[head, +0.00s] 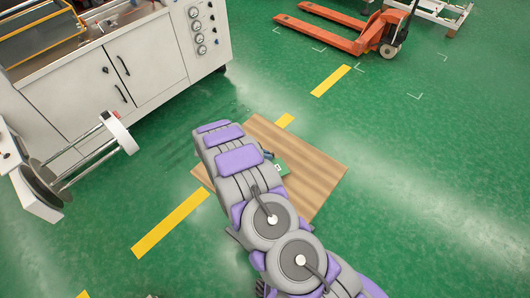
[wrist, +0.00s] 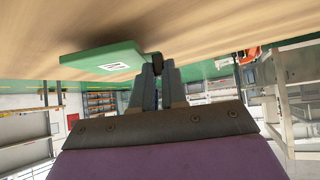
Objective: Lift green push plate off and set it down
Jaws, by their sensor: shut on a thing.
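The green push plate (wrist: 105,62) is a flat green slab with a white label bearing a dark mark. It shows in the wrist view against the wooden surface, which appears at the top of that picture. My gripper (wrist: 158,68) is shut on a small dark grip part at the plate's edge. In the head view a corner of the green plate (head: 281,168) shows beside my arm; the rest of it and my fingers are mostly hidden. I cannot tell whether the plate touches the wood or hangs just off it.
A wooden board (head: 315,170) lies under my arm on the green floor, across a yellow dashed line. A white machine cabinet (head: 150,60) and a roll stand (head: 75,165) are at the left. An orange pallet truck (head: 355,35) stands at the back. The floor at right is clear.

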